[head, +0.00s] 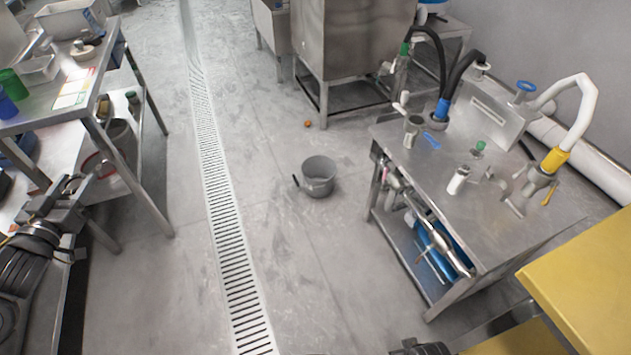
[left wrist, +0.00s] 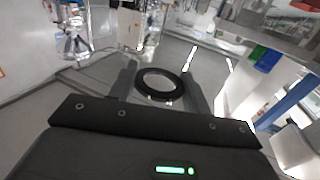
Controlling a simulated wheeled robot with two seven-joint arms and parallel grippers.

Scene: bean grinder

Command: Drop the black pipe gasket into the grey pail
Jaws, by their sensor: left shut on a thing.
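The black pipe gasket (left wrist: 160,84) is a dark ring held between the two fingers of my left gripper (left wrist: 161,88) in the left wrist view. In the head view my left gripper (head: 72,184) is at the left, by the lower part of the left steel table; I cannot make out the gasket clearly there. The grey pail (head: 318,178) stands upright on the floor near the middle of the head view, well to the right of the left gripper. Its inside looks empty.
A long floor drain grate (head: 222,205) runs between the left steel table (head: 92,112) and the pail. A steel workbench (head: 500,235) with hoses and taps stands right of the pail. A small orange object (head: 308,124) lies behind the pail.

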